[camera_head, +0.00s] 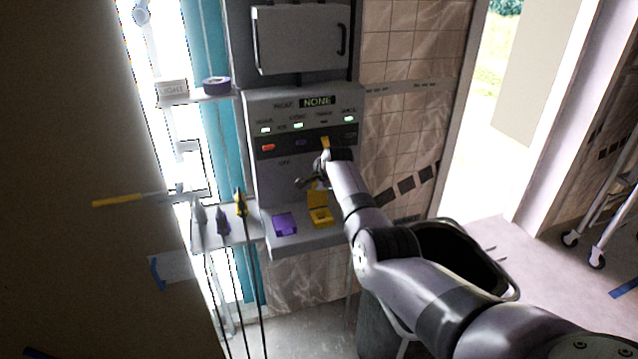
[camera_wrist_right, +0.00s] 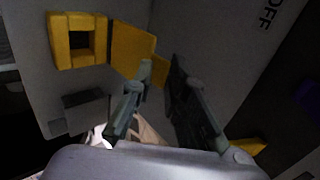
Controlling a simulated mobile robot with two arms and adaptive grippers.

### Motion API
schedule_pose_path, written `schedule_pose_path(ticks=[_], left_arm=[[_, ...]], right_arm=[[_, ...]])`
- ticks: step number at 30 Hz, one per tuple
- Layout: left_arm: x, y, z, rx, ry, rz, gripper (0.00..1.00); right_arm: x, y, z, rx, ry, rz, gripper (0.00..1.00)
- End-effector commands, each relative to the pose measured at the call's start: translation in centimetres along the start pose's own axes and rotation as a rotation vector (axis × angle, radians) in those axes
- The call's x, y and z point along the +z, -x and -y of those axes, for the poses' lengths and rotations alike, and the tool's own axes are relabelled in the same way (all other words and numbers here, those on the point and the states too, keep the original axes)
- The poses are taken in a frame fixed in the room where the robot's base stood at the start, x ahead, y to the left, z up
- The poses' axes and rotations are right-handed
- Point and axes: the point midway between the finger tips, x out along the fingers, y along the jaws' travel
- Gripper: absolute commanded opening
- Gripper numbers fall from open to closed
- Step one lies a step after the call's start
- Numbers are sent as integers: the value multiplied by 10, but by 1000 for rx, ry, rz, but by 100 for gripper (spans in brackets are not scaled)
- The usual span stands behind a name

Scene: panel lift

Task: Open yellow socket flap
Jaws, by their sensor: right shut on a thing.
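The yellow socket (camera_head: 321,217) sits on the grey ledge at the foot of the panel, right of the purple socket (camera_head: 285,224). Its yellow flap (camera_head: 317,197) stands raised at the back of the socket. In the right wrist view the square opening of the yellow socket (camera_wrist_right: 60,42) is uncovered and the flap (camera_wrist_right: 132,48) is swung out beside it. My right gripper (camera_head: 309,184) is just above the flap. In the wrist view the fingertips (camera_wrist_right: 160,72) are close around the flap's free edge. My left gripper is not in view.
The grey panel (camera_head: 270,180) with lights and switches rises behind the sockets. A small shelf (camera_head: 240,235) with plugs and hanging cables stands at left. A dark bin (camera_head: 455,250) is below my right arm. A wall cabinet (camera_head: 300,40) hangs above.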

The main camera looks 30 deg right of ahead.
Motion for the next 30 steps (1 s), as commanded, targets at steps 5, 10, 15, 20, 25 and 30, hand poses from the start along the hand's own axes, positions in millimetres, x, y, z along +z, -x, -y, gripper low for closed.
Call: schedule_pose_path(ticks=[5,10,15,20,25,30], left_arm=[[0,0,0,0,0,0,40],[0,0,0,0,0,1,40],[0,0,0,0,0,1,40],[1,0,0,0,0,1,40],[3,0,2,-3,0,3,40],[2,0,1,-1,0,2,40]], right_arm=[[-2,4,12,-30,-1,-4,0],[-2,5,13,-31,-2,-4,13],[-2,4,12,-30,-2,-4,13],[-2,4,11,-28,-1,-3,13],[-1,4,11,-29,-1,-3,13],[-1,12,11,-31,-1,-4,13]])
